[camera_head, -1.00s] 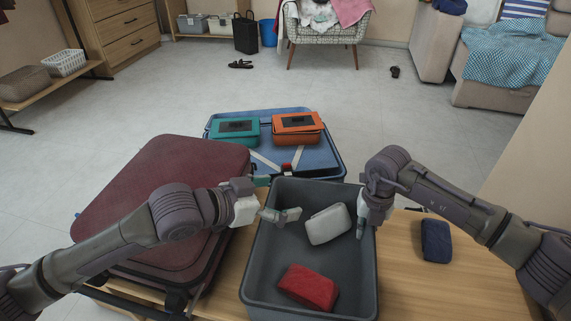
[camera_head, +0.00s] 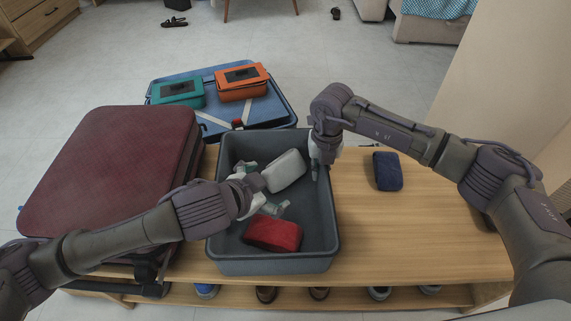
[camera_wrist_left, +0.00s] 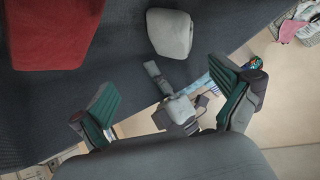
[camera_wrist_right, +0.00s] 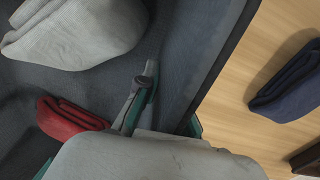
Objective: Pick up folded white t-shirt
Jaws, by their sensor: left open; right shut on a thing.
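The folded white t-shirt (camera_head: 284,171) lies in the grey bin (camera_head: 225,255), towards its far side. It also shows in the left wrist view (camera_wrist_left: 170,33) and the right wrist view (camera_wrist_right: 75,35). My left gripper (camera_head: 266,190) is open and empty inside the bin, between the white t-shirt and a folded red cloth (camera_head: 272,233); its spread fingers show in the left wrist view (camera_wrist_left: 165,85). My right gripper (camera_head: 321,165) is at the bin's right wall, apart from the t-shirt. It appears shut on that wall, with one finger inside the bin.
A folded dark blue cloth (camera_head: 387,171) lies on the wooden bench (camera_head: 400,225) right of the bin. A dark red suitcase (camera_head: 110,160) stands left. Behind the bin, a blue suitcase (camera_head: 275,107) carries a teal box (camera_head: 178,91) and an orange box (camera_head: 241,83). Shoes sit below.

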